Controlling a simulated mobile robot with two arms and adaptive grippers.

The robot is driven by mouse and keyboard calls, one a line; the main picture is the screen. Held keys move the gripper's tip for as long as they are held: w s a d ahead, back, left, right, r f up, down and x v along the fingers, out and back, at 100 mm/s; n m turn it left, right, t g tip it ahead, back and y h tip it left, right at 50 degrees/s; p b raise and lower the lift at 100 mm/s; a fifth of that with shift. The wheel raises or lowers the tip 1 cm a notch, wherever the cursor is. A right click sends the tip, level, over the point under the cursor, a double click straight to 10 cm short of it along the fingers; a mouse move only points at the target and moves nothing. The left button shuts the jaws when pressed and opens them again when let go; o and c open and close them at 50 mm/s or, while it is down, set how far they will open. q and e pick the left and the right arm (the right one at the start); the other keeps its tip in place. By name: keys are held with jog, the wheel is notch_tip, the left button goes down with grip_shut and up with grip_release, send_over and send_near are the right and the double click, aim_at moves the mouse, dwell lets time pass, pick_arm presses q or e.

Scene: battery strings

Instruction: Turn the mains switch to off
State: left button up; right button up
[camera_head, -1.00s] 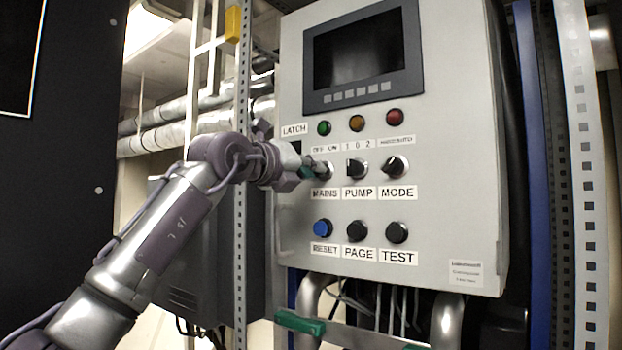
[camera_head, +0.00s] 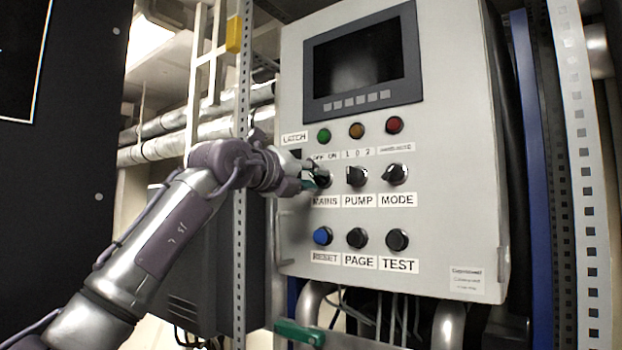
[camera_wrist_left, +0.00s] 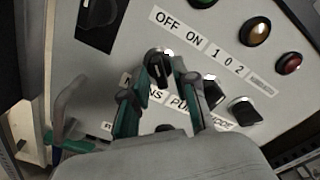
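The mains switch is a black rotary knob (camera_wrist_left: 158,70) under the OFF ON label (camera_wrist_left: 180,28) on the grey panel. In the head view the mains switch (camera_head: 323,180) sits above the MAINS label (camera_head: 325,201), partly hidden by my left gripper (camera_head: 310,178). In the left wrist view the green-edged fingers of my left gripper (camera_wrist_left: 160,72) stand on either side of the knob. Narrow gaps seem to show beside it, so the fingers look open around it. I cannot tell which position the knob points to. My right gripper is not in view.
The pump knob (camera_head: 356,176) and mode knob (camera_head: 396,174) are close on the right. The blue reset button (camera_head: 323,236) is below. The black latch (camera_wrist_left: 97,20) is at upper left in the wrist view. A perforated post (camera_head: 243,210) stands left of the panel, near my left arm.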

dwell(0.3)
pick_arm(q)
jog(key=v, duration=1.2)
